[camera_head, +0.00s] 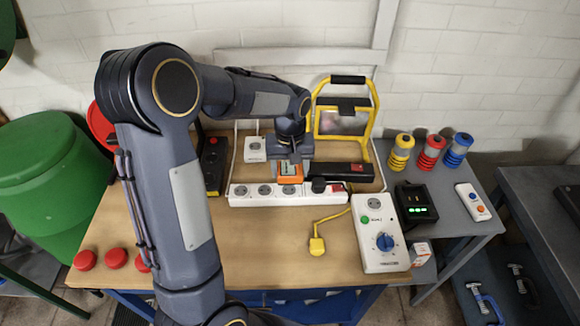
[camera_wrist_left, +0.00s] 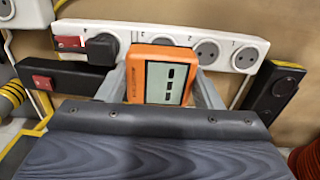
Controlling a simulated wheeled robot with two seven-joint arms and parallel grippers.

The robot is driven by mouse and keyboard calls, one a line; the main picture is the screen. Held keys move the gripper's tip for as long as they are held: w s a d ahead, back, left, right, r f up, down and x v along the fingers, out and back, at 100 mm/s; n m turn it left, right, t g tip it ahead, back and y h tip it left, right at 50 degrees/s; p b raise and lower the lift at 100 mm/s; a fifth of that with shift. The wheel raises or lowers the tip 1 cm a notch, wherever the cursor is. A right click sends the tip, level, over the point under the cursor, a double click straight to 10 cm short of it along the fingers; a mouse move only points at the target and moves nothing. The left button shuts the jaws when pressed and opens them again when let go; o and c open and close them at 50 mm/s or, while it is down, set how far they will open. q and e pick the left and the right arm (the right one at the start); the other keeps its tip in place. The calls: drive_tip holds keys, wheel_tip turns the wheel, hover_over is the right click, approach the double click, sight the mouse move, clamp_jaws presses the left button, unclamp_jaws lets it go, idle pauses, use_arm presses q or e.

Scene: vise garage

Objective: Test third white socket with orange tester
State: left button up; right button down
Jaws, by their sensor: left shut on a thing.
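My left gripper (camera_head: 290,160) is shut on the orange tester (camera_head: 290,180), a small box with a grey screen showing dark bars. The tester also shows in the left wrist view (camera_wrist_left: 160,75), between the two fingers. A white socket strip (camera_head: 250,201) lies on the bench. It also shows in the wrist view (camera_wrist_left: 225,38). A black plug (camera_head: 318,186) sits in the strip beside a red switch. The tester is over the strip next to this plug, at the third socket from the left in the head view. Whether its pins are in the socket is hidden. My right gripper is not seen.
A black strip with a red switch (camera_head: 345,169) lies behind the white one. A yellow work lamp (camera_head: 375,110) stands behind that. A white box with a blue knob (camera_head: 385,260) and a yellow plug (camera_head: 317,246) are in front.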

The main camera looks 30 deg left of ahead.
sight(290, 189)
use_arm(q)
drive_tip(key=shift+f+b, duration=1.3)
drive_tip(key=shift+f, duration=0.7)
drive_tip(key=shift+f+b, duration=0.4)
drive_tip(key=shift+f, duration=0.15)
idle(0.5)
drive_tip(key=o, duration=1.4)
wheel_tip(290, 189, up, 7)
drive_tip(key=shift+r, duration=0.4)
